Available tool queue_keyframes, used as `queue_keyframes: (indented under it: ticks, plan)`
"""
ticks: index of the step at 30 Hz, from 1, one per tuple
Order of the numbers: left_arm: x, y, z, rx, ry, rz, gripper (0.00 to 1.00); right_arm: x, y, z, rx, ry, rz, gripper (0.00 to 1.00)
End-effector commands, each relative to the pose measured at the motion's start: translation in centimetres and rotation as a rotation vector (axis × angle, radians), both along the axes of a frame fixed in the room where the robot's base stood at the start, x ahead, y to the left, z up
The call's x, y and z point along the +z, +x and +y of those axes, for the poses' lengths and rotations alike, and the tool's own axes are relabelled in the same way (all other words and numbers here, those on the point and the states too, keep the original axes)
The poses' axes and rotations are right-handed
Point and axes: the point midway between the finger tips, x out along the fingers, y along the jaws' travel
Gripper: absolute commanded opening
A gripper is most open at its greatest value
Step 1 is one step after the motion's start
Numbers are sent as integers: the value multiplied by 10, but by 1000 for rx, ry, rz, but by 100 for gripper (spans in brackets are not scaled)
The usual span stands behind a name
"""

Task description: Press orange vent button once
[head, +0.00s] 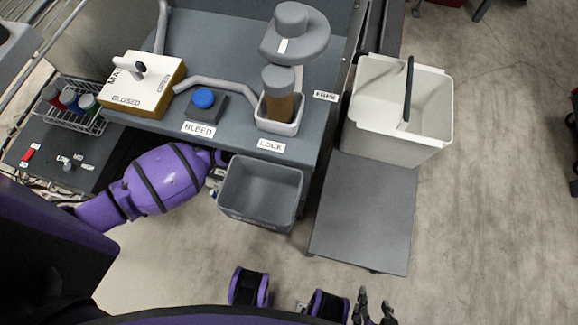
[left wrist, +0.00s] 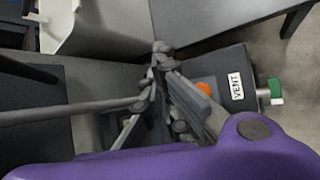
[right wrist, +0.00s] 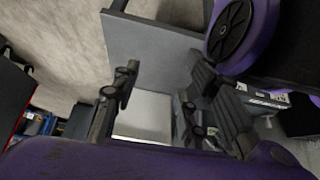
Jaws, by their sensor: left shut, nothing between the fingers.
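The orange vent button (left wrist: 206,86) shows in the left wrist view, on a dark box beside a white VENT label (left wrist: 236,86). A finger of my left gripper (left wrist: 160,50) partly covers it. The left gripper is shut and empty; its tips point past the button, to its upper left in that view. I cannot tell whether a finger touches it. In the head view my left gripper (head: 216,180) is mostly hidden between the bench edge and a grey bin. The orange button is not visible there. My right gripper (head: 372,308) is open and empty, low in the head view.
The bench (head: 230,110) carries a blue BLEED button (head: 203,98), a MAIN valve box (head: 140,90) and an amber cylinder (head: 279,105) in a holder. The grey bin (head: 260,190) stands near my left gripper.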

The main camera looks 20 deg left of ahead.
Motion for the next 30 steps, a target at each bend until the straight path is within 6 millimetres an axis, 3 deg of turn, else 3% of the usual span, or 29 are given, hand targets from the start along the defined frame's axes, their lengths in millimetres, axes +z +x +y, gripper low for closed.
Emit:
queue_keyframes:
  ticks: [11,23,30]
  plan:
    - [-12,-1,0,-1,2,0,0,-14,-7,-1,-6,2,18,40]
    - [-63,-1,0,-1,2,1,0,-70,-30,-6,-27,2,80,40]
    - [-85,0,0,1,1,0,0,-79,-6,-5,-5,1,45,40]
